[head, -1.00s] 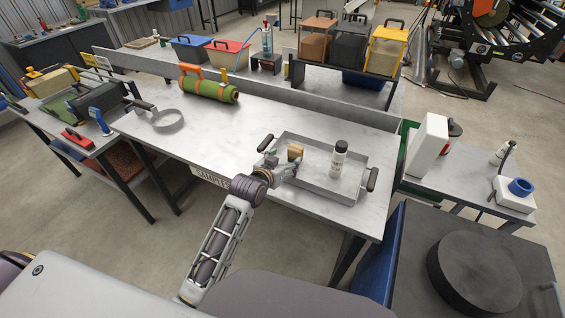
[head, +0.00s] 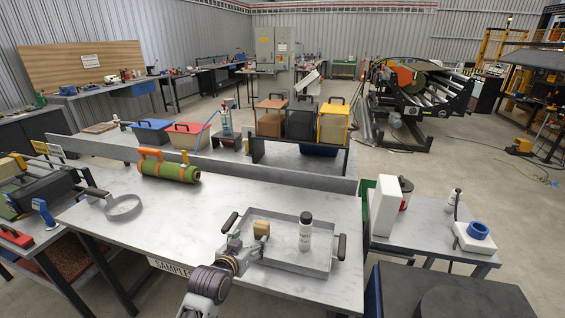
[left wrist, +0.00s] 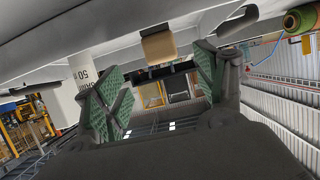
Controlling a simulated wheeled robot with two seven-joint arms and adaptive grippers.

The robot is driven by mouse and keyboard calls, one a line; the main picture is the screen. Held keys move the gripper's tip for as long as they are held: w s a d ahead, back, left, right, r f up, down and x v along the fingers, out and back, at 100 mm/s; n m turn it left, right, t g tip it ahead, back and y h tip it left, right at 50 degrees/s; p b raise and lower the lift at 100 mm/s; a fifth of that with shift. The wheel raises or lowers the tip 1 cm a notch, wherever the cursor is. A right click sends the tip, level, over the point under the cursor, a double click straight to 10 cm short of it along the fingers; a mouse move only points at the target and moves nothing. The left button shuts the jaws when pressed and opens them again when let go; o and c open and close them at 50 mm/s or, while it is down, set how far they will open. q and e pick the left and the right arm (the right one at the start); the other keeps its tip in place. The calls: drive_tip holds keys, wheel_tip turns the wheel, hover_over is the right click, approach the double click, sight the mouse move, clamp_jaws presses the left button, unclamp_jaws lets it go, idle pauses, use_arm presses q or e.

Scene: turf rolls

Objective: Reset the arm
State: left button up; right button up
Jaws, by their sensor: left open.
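My left gripper (head: 246,246) is over the left part of a grey metal tray (head: 290,265) on the front table. In the left wrist view its two green-padded fingers (left wrist: 160,90) stand wide apart with nothing between them. A small tan block (head: 261,229) is in the tray just beyond the fingertips. It also shows in the left wrist view (left wrist: 159,47), apart from the pads. A white bottle with a black cap (head: 305,234) stands upright in the tray to the right. It is partly seen in the left wrist view (left wrist: 86,75). My right gripper is not in view.
A rack of bins (head: 300,126) stands behind. The table's middle (head: 200,210) is clear. A side table (head: 430,232) is at right.

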use_arm(q)
drive_tip(key=s+a+f+g+y, duration=0.1)
drive_tip(key=s+a+f+g, duration=0.15)
drive_tip(key=s, duration=0.65)
drive_tip(key=s+a+f+g+y, duration=0.15)
drive_tip(key=s+f+g, duration=0.25)
drive_tip(key=s, duration=0.5)
drive_tip(key=s+a+f+g, duration=0.3)
drive_tip(key=s+f, duration=0.1)
drive_tip(key=s, duration=0.5)
wheel_tip(320, 180, down, 33)
drive_tip(key=s+g, duration=0.2)
drive_tip(key=s+a+f, duration=0.2)
drive_tip(key=s+f, duration=0.7)
drive_tip(key=s, duration=0.2)
drive_tip(key=s+a+f, duration=0.2)
drive_tip(key=s+f, duration=0.8)
drive_tip(key=s, duration=0.1)
drive_tip(key=shift+a+f, duration=0.25)
drive_tip(key=shift+a, duration=0.1)
drive_tip(key=shift+g, duration=0.25)
